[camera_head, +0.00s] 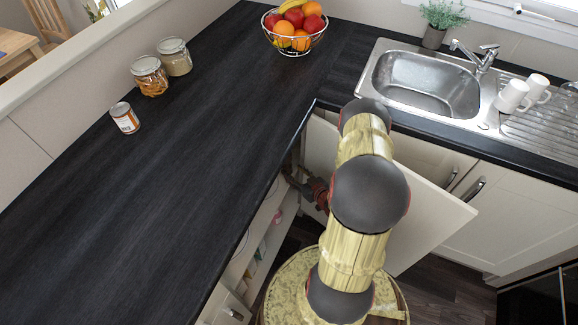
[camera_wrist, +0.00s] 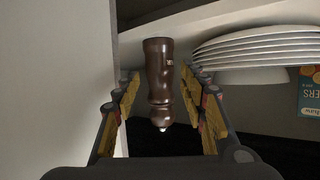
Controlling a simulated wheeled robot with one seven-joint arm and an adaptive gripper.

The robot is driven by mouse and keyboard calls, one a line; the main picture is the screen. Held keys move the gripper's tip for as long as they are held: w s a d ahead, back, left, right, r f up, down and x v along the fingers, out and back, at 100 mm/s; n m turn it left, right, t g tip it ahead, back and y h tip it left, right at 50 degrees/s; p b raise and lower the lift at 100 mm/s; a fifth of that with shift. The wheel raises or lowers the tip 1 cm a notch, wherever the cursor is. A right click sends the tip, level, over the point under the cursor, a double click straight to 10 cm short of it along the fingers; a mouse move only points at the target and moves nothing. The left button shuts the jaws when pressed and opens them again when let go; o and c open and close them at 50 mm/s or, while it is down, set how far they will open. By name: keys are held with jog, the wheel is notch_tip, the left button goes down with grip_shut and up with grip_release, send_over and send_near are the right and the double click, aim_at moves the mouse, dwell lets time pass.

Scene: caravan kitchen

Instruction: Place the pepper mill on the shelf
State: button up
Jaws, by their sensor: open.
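The brown pepper mill (camera_wrist: 159,85) is in the middle of the wrist view, between the two fingers of my gripper (camera_wrist: 160,73). That view looks upside down: the mill's knob with a bright tip points down, and its broad base meets a pale shelf surface (camera_wrist: 180,22) at the top. My fingers stand apart on either side of the mill, with a visible gap at each side. In the head view my arm reaches into the open cupboard under the counter. The fingers and the mill are hidden there.
In the wrist view, a stack of white plates (camera_wrist: 258,45) and a box (camera_wrist: 308,92) are at the right, and a pale cupboard wall (camera_wrist: 60,70) is close at the left. The open cupboard door (camera_head: 430,215) stands beside my arm. The counter (camera_head: 190,160) is above.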

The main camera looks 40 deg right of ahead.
jog(key=p+v, duration=0.1)
jog(key=v, duration=0.4)
dwell(0.5)
